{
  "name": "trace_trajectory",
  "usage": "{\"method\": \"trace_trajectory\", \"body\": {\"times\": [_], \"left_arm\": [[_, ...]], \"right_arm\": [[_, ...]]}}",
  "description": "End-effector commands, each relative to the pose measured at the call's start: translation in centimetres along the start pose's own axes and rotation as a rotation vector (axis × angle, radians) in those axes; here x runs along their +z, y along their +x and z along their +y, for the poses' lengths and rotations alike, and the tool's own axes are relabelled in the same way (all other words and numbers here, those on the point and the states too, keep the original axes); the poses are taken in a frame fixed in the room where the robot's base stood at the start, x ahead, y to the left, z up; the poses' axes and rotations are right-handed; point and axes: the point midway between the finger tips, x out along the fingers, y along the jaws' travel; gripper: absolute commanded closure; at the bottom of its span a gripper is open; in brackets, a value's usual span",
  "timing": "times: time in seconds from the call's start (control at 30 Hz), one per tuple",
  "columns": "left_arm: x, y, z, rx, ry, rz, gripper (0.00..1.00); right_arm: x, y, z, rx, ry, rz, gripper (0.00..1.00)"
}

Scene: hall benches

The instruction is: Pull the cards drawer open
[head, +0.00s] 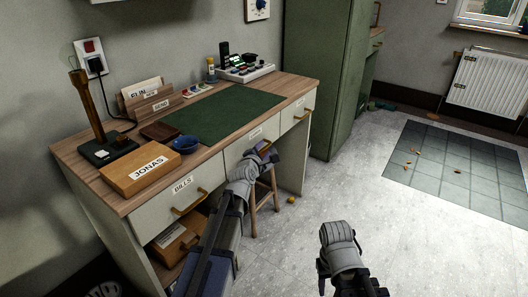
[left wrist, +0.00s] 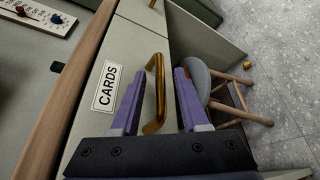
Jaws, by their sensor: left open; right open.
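The cards drawer (left wrist: 112,80) is a pale drawer front with a CARDS label and a brass bar handle (left wrist: 154,95) in the left wrist view. In the head view it is the middle drawer (head: 236,153) of the desk and looks flush with its neighbours. My left gripper (head: 266,153) is at its handle, hiding part of it. In the left wrist view my left gripper's fingers (left wrist: 158,92) are open, one on each side of the handle, with gaps visible. My right gripper (head: 348,272) is low over the floor, away from the desk; its fingers are hard to make out.
The bills drawer (head: 178,203) is left of the cards drawer, another drawer (head: 302,112) right. A stool (head: 263,192) stands beneath, close to my left gripper. A green cabinet (head: 318,75) stands right of the desk. The floor (head: 340,190) in front is mostly clear.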

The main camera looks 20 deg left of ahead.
Motion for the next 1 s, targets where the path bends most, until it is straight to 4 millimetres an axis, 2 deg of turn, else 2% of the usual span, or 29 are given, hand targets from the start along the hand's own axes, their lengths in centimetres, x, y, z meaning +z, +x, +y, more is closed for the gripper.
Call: {"method": "trace_trajectory", "body": {"times": [0.03, 0.1, 0.37, 0.77, 1.0], "left_arm": [[-0.04, 0.91, -0.04, 0.0, 0.0, 0.0, 0.55], [-0.02, 1.29, -0.02, 0.0, -0.001, 0.0, 0.55], [0.01, 1.28, 0.0, 0.0, -0.001, 0.0, 0.55], [0.0, 1.26, 0.0, 0.0, 0.0, 0.0, 1.0], [0.0, 1.26, -0.01, 0.0, 0.0, 0.0, 1.0]], "right_arm": [[-0.02, 0.26, -0.03, 0.0, 0.0, 0.0, 0.5], [-0.03, 0.31, -0.04, -0.001, -0.001, 0.0, 0.5], [-0.02, 0.27, -0.04, -0.001, -0.001, 0.0, 0.5], [-0.02, 0.27, -0.04, -0.001, -0.001, 0.0, 0.5], [-0.02, 0.27, -0.04, -0.001, -0.001, 0.0, 0.5]]}}
